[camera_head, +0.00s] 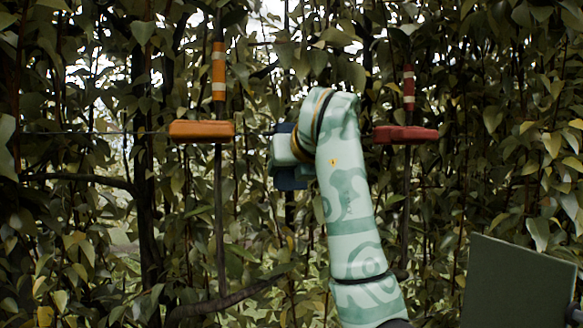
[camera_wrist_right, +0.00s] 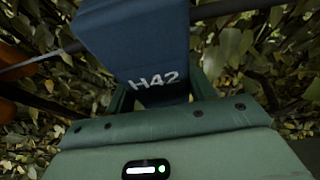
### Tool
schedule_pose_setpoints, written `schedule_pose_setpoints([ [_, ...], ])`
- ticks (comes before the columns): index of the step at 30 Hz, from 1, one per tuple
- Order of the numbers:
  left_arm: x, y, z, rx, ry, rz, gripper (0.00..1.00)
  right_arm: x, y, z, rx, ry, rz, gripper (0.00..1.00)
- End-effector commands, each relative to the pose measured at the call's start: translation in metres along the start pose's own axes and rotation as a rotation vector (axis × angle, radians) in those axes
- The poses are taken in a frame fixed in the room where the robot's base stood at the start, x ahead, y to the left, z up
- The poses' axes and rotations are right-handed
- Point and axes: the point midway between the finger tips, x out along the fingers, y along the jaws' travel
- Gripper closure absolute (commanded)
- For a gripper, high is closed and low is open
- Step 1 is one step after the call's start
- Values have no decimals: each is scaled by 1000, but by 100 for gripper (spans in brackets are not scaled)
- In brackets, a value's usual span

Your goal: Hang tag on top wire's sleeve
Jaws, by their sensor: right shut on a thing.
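My right gripper (camera_head: 283,156) is at the wire between the orange and red blocks, mostly hidden by my forearm in the head view. In the right wrist view the gripper (camera_wrist_right: 162,98) is shut on a dark blue tag (camera_wrist_right: 135,45) marked H42. Blue parts of the tag (camera_head: 290,181) show beside the gripper in the head view. A thin wire (camera_wrist_right: 38,62) runs behind the tag, and a thicker dark bar, possibly the sleeve (camera_wrist_right: 235,7), continues on its right. The tag overlaps this line; I cannot tell whether it hangs on it. My left gripper is out of view.
An orange block (camera_head: 202,131) sits by an orange-striped post (camera_head: 219,70) on the left. A red block (camera_head: 405,134) sits by a red-striped post (camera_head: 409,85) on the right. Dense foliage surrounds everything. A dark green panel (camera_head: 515,285) stands at lower right.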

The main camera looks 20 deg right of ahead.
Motion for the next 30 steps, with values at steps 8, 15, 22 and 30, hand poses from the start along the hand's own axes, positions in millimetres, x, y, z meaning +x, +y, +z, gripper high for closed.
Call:
schedule_pose_setpoints([
  [8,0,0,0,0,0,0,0,0,0,0,0,0,0,20],
  [15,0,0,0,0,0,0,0,0,0,0,0,0,0,20],
  [22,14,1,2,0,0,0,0,-25,0,-2,1,-5,-2,20],
  [30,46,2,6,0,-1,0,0,-98,-2,-3,-2,-8,-8,20],
])
